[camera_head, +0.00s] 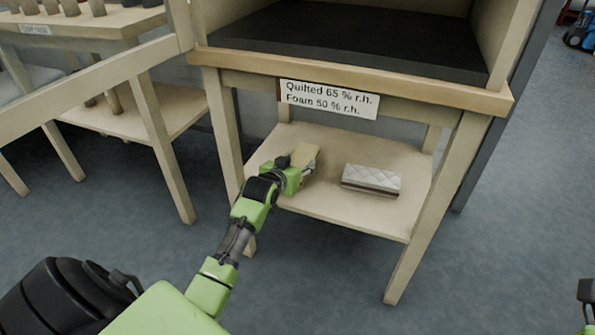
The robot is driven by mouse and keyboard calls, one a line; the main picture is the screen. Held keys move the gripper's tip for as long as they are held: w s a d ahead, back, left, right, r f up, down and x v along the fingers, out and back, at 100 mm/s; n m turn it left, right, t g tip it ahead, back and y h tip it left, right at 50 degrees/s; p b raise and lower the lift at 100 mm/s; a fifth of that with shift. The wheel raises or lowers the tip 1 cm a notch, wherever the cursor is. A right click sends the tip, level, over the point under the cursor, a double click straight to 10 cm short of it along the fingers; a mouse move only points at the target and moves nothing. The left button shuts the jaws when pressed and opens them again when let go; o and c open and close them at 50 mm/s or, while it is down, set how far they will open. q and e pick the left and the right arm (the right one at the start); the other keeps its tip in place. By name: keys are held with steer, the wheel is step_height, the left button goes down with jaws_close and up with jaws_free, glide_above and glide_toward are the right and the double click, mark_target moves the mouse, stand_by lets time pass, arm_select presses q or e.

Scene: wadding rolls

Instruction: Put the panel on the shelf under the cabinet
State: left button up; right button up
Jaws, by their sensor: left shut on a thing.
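My left gripper (296,172) reaches in over the left part of the lower shelf (325,205), under the cabinet (350,30). It is shut on a small pale-yellow panel (304,155), which is partly hidden by the gripper. The panel is over the shelf's left side, and I cannot tell whether it touches the board. A white quilted panel with a brown lower layer (371,178) lies flat on the shelf to the right, apart from the gripper. Only a sliver of my right arm shows at the lower right edge; its gripper does not show.
A label (328,99) on the cabinet's front rail reads "Quilted 65 % r.h. Foam 50 % r.h.". Wooden legs (437,210) frame the shelf. Another wooden table (85,25) with rolls stands at the left. Bare shelf lies in front of and between the two panels.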

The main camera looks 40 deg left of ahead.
arm_select(q)
steer(key=shift+f, duration=0.3)
steer(key=o, duration=0.7)
steer(key=shift+f, duration=0.1)
steer(key=shift+o, duration=0.2)
